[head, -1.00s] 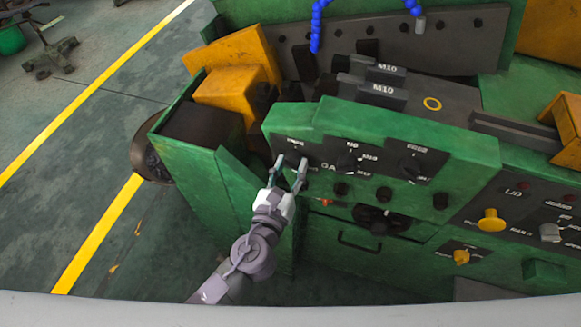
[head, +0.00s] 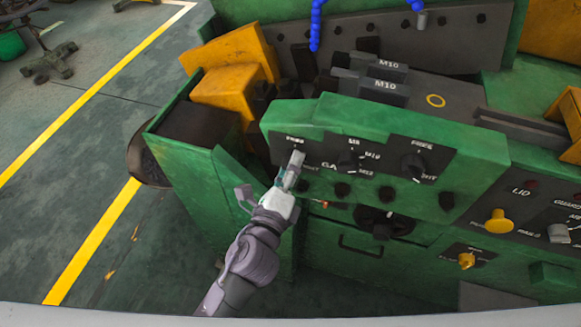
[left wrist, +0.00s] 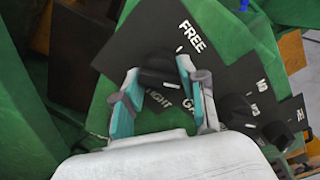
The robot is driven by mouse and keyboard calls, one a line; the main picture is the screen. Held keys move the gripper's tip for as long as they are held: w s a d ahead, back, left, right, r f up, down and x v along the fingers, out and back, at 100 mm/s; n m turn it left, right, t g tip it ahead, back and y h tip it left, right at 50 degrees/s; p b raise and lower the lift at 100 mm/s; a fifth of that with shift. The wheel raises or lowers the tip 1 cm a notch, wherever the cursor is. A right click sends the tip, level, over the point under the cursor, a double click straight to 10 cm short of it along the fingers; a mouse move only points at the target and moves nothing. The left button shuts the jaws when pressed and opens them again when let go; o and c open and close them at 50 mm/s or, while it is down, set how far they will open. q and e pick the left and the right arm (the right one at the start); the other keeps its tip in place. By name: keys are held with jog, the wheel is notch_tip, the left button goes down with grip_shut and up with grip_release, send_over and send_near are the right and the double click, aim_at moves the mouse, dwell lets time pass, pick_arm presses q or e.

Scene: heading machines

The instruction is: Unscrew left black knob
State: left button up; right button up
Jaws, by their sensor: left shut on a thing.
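The left black knob sits on the black panel of the green machine, below the label "FREE"; its dark top shows between my fingers in the left wrist view (left wrist: 158,70). My left gripper (head: 293,168) is at this knob, with a finger on either side of it. The same gripper (left wrist: 157,82) fills the lower middle of the left wrist view and is shut on the knob. In the head view the fingers hide most of the knob. The middle black knob (head: 348,161) and the right black knob (head: 414,167) are on the same panel. My right gripper is not in view.
Several small black knobs, such as one at the lower edge (head: 342,190), line the panel's underside. A yellow block (head: 228,85) stands behind left. The floor at left is open.

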pick_arm(q)
jog(key=n, duration=0.5)
jog(key=shift+n, duration=0.3)
jog(key=n, duration=0.5)
dwell(0.4)
jog(key=o, duration=1.1)
jog(key=v, duration=1.2)
jog(key=shift+r, duration=0.1)
